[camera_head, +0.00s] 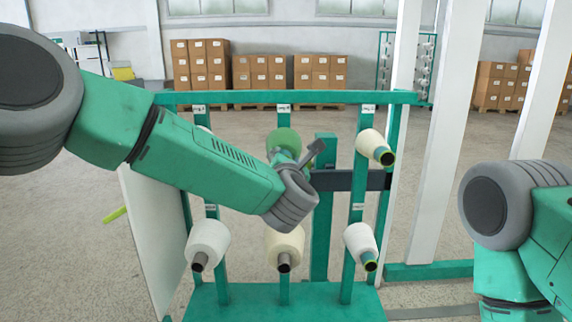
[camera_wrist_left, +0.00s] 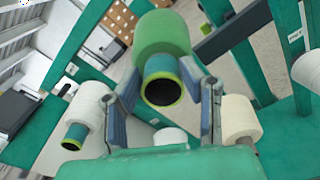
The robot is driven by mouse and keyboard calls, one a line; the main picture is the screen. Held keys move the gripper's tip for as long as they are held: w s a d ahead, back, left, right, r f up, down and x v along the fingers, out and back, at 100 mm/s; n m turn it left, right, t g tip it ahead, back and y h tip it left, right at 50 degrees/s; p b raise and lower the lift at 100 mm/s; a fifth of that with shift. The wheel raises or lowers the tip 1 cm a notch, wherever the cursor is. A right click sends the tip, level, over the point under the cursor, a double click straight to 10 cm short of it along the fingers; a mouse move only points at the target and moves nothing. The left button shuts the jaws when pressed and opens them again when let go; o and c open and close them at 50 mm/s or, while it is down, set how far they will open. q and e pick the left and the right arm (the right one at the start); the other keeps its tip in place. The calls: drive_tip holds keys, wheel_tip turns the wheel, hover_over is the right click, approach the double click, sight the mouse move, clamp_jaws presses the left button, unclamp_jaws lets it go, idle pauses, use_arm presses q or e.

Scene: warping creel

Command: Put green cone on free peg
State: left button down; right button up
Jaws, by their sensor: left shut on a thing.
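The green cone (camera_head: 284,138) is at the upper middle position of the creel frame, partly hidden by my left arm. In the left wrist view the green cone (camera_wrist_left: 165,35) shows its teal tube end with a lime rim between the fingers. My left gripper (camera_head: 305,160) is shut on it; the gripper's fingers also show in the wrist view (camera_wrist_left: 166,88), one on each side of the tube. The upper middle peg is hidden, so I cannot tell whether the cone is around it. My right gripper is out of view.
The upper left one is mostly hidden by my arm. White posts (camera_head: 446,130) stand at right; stacked boxes are far behind.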

use_arm(q)
drive_tip(key=shift+w, duration=0.25)
drive_tip(key=shift+w, duration=1.05)
drive_tip(key=c, duration=0.7)
unclamp_jaws()
drive_tip(key=shift+s+r+b, duration=0.1)
drive_tip(key=shift+s+b, duration=0.5)
drive_tip(key=shift+s, duration=2.9)
